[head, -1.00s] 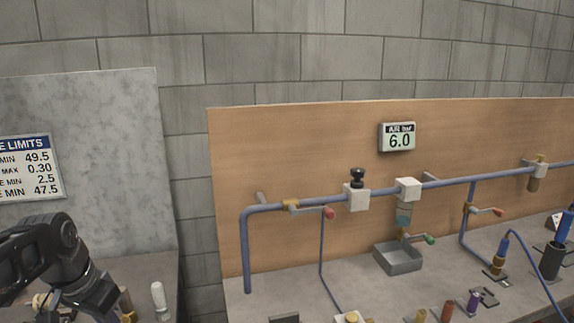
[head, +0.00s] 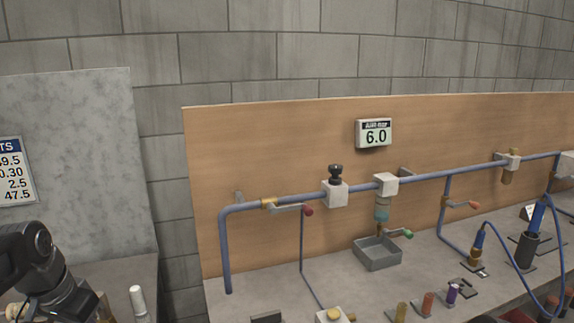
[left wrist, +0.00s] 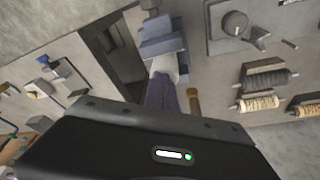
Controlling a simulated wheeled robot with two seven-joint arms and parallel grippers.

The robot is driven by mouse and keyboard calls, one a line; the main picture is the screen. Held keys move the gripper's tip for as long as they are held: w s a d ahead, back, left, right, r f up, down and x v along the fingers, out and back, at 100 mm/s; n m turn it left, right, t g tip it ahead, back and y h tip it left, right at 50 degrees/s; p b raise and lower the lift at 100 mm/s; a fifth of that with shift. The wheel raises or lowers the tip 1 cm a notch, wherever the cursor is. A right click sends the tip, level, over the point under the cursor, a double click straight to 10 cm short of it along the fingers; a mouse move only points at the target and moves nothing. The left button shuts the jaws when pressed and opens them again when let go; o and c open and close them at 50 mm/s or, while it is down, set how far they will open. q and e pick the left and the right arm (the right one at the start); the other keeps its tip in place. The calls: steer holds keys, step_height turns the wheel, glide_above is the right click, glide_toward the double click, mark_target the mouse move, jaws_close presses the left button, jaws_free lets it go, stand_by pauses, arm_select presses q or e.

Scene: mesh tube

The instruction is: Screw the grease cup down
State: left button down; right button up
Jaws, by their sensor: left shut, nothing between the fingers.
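No part is clearly recognisable as the grease cup. A white block with a yellow top (head: 333,314) at the bottom edge of the head view is cut off, so I cannot tell what it is. My left gripper's dark body (left wrist: 150,145) fills the bottom of the left wrist view and is shut and empty. It hangs over a grey bench with a blue-grey clamp-like fixture and a slim brass piece (left wrist: 193,100) beyond it. In the head view my left arm is at the lower left and its fingertips are not seen. My right gripper is not in view.
A grey tray (head: 377,254) and several small cylinders stand on the bench. A white bottle-like piece (head: 137,302) stands at left.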

arm_select(q)
steer(key=shift+w, duration=0.15)
stand_by(0.4)
steer(key=shift+a, duration=0.4)
steer(key=shift+w+a+p, duration=0.1)
steer(key=shift+a+p, duration=0.25)
steer(key=shift+a, duration=0.1)
steer(key=shift+w+a, duration=0.1)
steer(key=shift+a, duration=0.05)
steer(key=shift+s+a, duration=0.15)
steer(key=shift+s, duration=0.25)
steer(key=shift+r, duration=0.1)
step_height(320, 180, up, 6)
steer(key=p, duration=0.4)
steer(key=shift+p, duration=0.3)
